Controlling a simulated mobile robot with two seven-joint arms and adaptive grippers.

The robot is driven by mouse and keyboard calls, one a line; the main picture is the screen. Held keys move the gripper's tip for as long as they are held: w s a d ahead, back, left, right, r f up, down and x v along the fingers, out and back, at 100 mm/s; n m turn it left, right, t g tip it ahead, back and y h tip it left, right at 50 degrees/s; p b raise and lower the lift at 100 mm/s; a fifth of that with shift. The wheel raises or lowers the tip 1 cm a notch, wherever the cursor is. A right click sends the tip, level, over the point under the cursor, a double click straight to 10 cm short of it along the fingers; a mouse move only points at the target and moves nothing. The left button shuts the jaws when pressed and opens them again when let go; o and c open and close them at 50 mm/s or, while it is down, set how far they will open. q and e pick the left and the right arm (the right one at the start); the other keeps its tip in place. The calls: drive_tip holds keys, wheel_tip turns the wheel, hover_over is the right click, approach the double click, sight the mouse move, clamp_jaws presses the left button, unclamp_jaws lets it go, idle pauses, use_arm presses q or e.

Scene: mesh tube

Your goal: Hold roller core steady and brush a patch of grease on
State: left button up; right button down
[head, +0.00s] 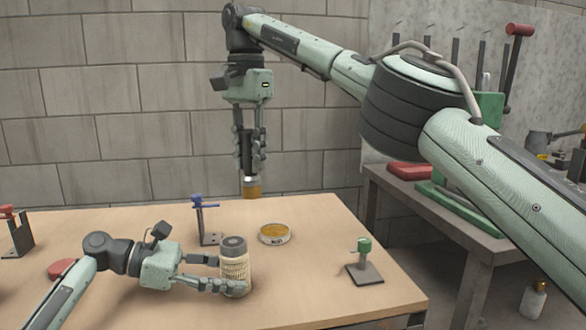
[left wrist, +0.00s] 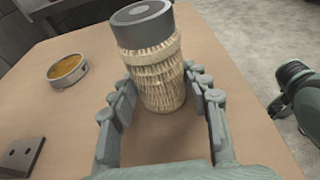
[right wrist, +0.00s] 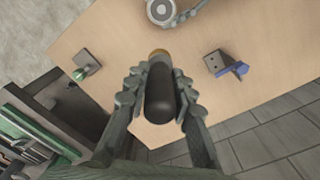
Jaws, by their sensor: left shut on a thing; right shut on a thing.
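The roller core (head: 235,262) is a pale mesh-covered cylinder with a grey end cap, standing upright near the table's front. My left gripper (head: 222,275) is shut around its side; the left wrist view shows the core (left wrist: 158,75) between the fingers. My right gripper (head: 250,165) points down, shut on the dark handle of a brush (head: 252,188), whose amber tip hangs above the table. In the right wrist view the handle (right wrist: 160,92) hides most of the tip. A shallow round tin of amber grease (head: 274,235) sits behind and right of the core, apart from the brush.
A blue-topped stand (head: 205,220) is behind the core, and a green-topped stand (head: 365,262) is to the right. A red-topped stand (head: 15,232) and a red disc (head: 62,268) are at left. A side bench (head: 440,205) with tools stands at right.

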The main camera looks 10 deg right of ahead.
drive_tip(key=s+a+r, duration=0.2)
drive_tip(key=s+a, duration=0.1)
drive_tip(key=a, duration=0.1)
wheel_tip(320, 180, down, 8)
drive_tip(key=shift+s+d+f, duration=0.1)
drive_tip(key=shift+s, duration=2.65)
drive_tip(key=w, duration=0.6)
wheel_tip(320, 180, up, 8)
drive_tip(key=shift+s, duration=0.15)
